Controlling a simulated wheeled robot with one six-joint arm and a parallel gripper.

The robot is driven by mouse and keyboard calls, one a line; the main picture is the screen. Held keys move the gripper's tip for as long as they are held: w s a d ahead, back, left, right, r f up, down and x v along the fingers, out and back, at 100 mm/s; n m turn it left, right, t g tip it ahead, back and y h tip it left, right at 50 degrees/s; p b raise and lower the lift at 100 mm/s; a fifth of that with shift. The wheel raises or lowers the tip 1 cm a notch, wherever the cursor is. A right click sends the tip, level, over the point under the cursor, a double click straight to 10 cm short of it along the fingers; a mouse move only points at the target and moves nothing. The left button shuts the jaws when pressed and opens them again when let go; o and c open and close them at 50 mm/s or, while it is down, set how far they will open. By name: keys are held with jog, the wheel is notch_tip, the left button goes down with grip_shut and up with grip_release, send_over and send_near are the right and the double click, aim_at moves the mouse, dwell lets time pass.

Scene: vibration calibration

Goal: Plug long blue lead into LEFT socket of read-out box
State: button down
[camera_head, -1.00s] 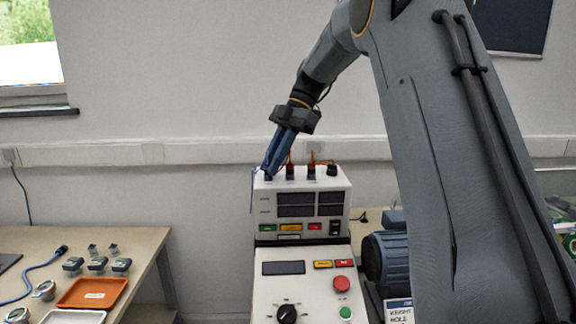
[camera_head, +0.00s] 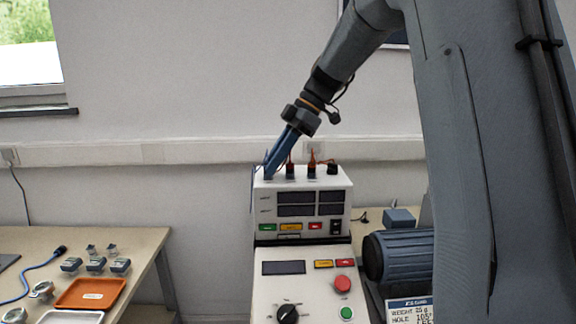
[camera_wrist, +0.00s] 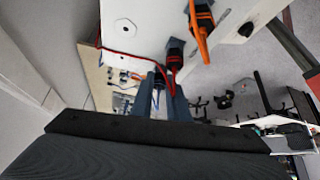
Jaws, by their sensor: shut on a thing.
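The read-out box (camera_head: 262,212) is white, with dark displays on its front and a row of connectors along its top. My gripper (camera_head: 269,172) reaches down, tilted, to the left end of the box top. It is shut on the plug end of the blue lead (camera_wrist: 158,96), seen between my fingers in the wrist view (camera_wrist: 160,80). A thin strand of cord hangs by the box's left side in the head view. The left socket is hidden behind my fingers, so I cannot tell whether the plug sits in it.
A red plug (camera_wrist: 175,52) and an orange plug (camera_wrist: 199,24) stand in the box top close beside my fingers. Another blue cable (camera_head: 30,283) lies on the left table, near an orange tray (camera_head: 75,303). A blue motor (camera_head: 398,258) stands right of the console.

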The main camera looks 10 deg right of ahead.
jog(key=shift+s+m+t+b, duration=0.15)
jog(key=shift+m+t+b, duration=0.2)
jog(key=shift+m+t, duration=0.6)
jog(key=shift+m, duration=0.25)
jog(key=c, duration=1.6)
grip_release()
jog(key=shift+g, duration=0.25)
jog(key=shift+p+v, duration=1.25)
jog(key=shift+v, duration=1.2)
